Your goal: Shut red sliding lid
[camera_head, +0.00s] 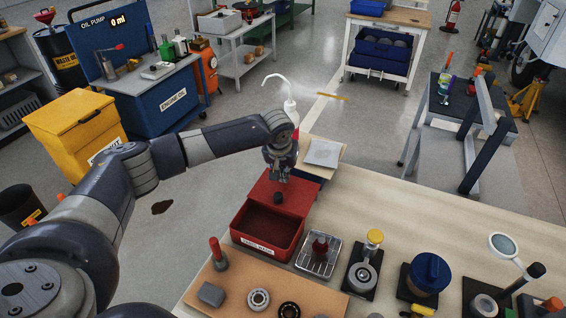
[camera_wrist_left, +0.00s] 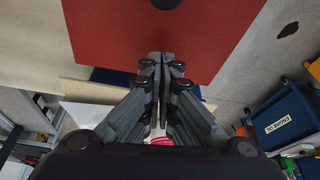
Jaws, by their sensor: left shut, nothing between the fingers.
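The red box (camera_head: 262,245) stands at the left edge of the workbench, with a label on its front. Its red sliding lid (camera_head: 298,198) covers the back part, and the front part is open onto a dark, empty-looking inside. A dark knob (camera_head: 277,198) stands on the lid near its front edge. My left gripper (camera_head: 282,178) is over the back of the lid, behind the knob, with its fingers shut and empty. In the left wrist view the shut fingertips (camera_wrist_left: 161,58) show against the red lid (camera_wrist_left: 110,35). Contact with the lid cannot be told. My right gripper is not in view.
A metal tray (camera_head: 333,257) with a red-topped piece stands close right of the box. A mat (camera_head: 235,285) with bearings and a red-handled tool lies in front. A white squeeze bottle (camera_head: 291,108) stands behind the gripper. The workbench (camera_head: 400,215) is clear at the back right.

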